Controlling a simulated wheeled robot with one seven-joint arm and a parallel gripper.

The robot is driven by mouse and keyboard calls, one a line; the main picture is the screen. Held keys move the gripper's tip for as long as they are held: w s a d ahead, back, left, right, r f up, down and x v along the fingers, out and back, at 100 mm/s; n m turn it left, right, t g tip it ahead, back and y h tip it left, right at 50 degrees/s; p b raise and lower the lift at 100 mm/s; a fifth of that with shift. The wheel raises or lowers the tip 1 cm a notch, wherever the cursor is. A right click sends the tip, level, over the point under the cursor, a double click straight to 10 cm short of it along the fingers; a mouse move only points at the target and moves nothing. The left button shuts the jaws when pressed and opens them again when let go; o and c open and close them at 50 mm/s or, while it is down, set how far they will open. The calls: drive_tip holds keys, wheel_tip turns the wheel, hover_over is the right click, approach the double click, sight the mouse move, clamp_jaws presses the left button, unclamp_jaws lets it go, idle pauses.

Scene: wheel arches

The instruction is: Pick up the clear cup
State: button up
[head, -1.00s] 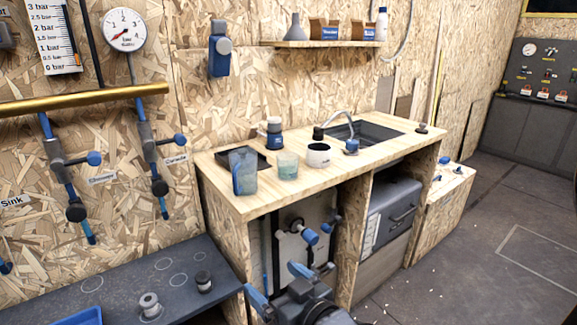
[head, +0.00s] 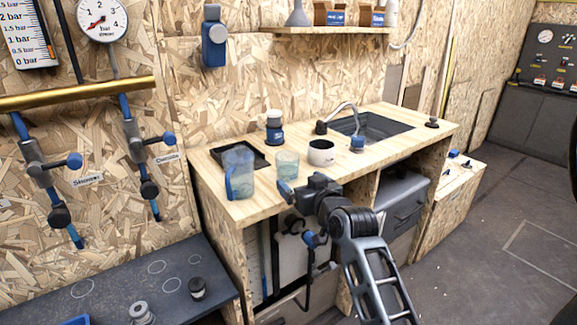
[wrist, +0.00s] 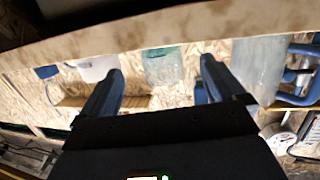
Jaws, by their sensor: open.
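The clear cup (head: 287,166) is a small see-through tumbler with a greenish tint. It stands upright on the wooden counter (head: 262,202), between a clear pitcher with a blue handle (head: 240,176) and a white mug with a dark inside (head: 321,153). My gripper (head: 287,194) is at the counter's front edge, in front of the cup and apart from it. In the wrist view, which is upside down, the cup (wrist: 163,66) appears in the gap between my two open, empty fingers. The counter edge crosses the top of that view.
The pitcher and mug flank the cup closely. Behind are a dark tray (head: 217,153) and a blue-and-black jar (head: 274,128). A tap (head: 345,112) and sink (head: 372,128) are to the right. A shelf (head: 318,30) hangs above. Bare counter lies in front of the cup.

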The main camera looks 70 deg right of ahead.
sight(293, 172)
drive_tip(key=x, duration=0.4)
drive_tip(key=p+x, duration=0.1)
drive_tip(key=x, duration=0.1)
drive_tip(key=shift+w+d+r, duration=0.1)
drive_tip(key=shift+d+r, duration=0.1)
drive_tip(key=shift+r, duration=0.2)
drive_tip(key=shift+w+d+f, duration=0.15)
drive_tip(key=shift+w+d, duration=0.2)
drive_tip(key=shift+w, duration=0.05)
drive_tip(key=shift+c, duration=0.3)
drive_tip(key=c, duration=1.1)
